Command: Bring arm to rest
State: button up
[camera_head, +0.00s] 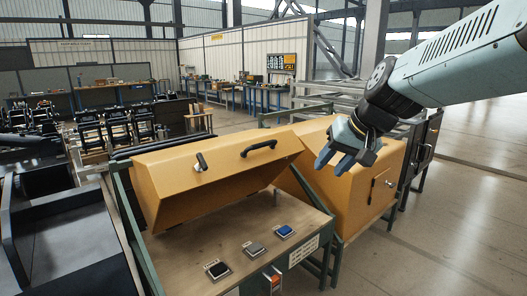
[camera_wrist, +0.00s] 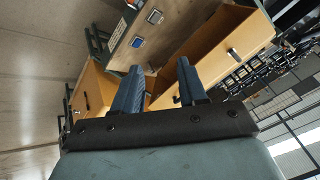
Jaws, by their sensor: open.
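My gripper (camera_head: 340,160) hangs at the end of my arm on the right side of the head view. Its blue-grey fingers are apart, with nothing between them. It is in front of the closed-looking orange cabinet on the right (camera_head: 352,192), above the gap beside the raised orange lid (camera_head: 220,165). Whether it touches the cabinet cannot be told. In the wrist view the two fingers (camera_wrist: 158,88) point toward the orange boxes, with no object held.
A bench panel (camera_head: 250,248) below the lid carries a black coupler (camera_head: 217,270), a grey one (camera_head: 254,248) and a blue one (camera_head: 284,231). The lid has a black handle (camera_head: 259,148). Open floor (camera_head: 455,220) lies at the right.

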jog(key=s+d+f+h, duration=0.2)
jog(key=s+d+h, duration=0.2)
jog(key=s+d, duration=0.4)
jog(key=s, duration=0.4)
jog(key=shift+d+f, duration=0.15)
jog(key=shift+f, duration=0.2)
jog(key=shift+s, duration=0.1)
dwell(2.6)
